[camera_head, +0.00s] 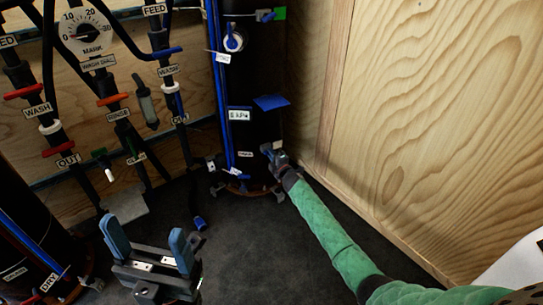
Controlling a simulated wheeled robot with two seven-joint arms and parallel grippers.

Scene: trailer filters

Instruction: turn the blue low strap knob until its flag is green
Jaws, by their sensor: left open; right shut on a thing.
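The tall black filter cylinder (262,75) stands at the back in the centre, with blue lines up its side. My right gripper (269,151), at the end of a green-sleeved arm, is at the lower right side of this cylinder. It is shut at the height of the low strap, on what appears to be the blue low strap knob, which its fingers mostly hide. I cannot make out a flag colour there. Higher up, another strap knob (266,15) has a green flag (280,13) beside it. My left gripper (147,243) is open and empty at the lower left.
A plywood wall (420,120) rises close on the right. Pipes with labels, coloured valve handles and a round dial (86,31) fill the back left. Another dark cylinder (25,235) stands at the left edge. Dark floor (265,250) is clear in the middle.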

